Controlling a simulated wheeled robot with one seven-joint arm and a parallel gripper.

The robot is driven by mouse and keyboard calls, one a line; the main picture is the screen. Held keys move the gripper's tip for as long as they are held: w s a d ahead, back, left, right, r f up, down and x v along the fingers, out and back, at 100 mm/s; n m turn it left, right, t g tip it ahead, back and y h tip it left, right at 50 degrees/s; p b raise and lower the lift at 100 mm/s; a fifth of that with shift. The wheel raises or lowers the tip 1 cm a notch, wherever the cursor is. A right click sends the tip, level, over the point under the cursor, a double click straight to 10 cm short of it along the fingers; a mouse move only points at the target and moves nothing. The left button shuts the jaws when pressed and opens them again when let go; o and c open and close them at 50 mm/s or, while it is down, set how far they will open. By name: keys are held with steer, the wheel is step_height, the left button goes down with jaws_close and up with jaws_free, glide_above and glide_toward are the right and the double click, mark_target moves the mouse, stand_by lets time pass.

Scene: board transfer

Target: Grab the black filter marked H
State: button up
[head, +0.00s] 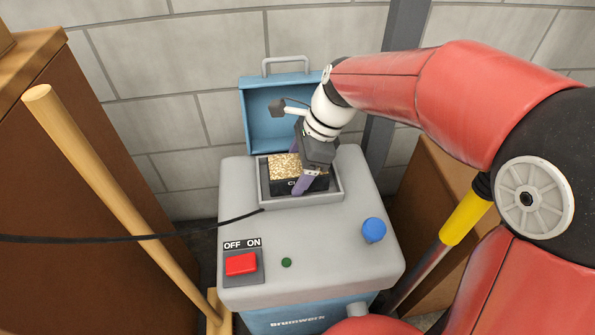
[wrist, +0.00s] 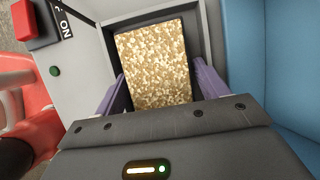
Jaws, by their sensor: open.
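A black filter block (head: 285,172) with a speckled tan top sits in the recessed opening of the grey machine (head: 330,240). White lettering on its front is partly covered by a finger; it seems to start with a C, and I cannot make out an H. In the wrist view the filter's speckled top (wrist: 152,60) fills the middle of the opening. My gripper (head: 300,166) is over the opening, its purple fingers spread. In the wrist view my gripper (wrist: 161,88) has one finger on each side of the filter; whether they touch it I cannot tell.
The blue lid (head: 253,118) stands open behind the opening. A red switch (head: 241,264), a green button (head: 287,262) and a blue knob (head: 374,229) are on the machine's top. A black cable (head: 140,237) crosses at left, past a wooden pole (head: 110,190). A block wall is behind.

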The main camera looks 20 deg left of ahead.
stand_by(0.3)
steer(key=c, duration=0.8)
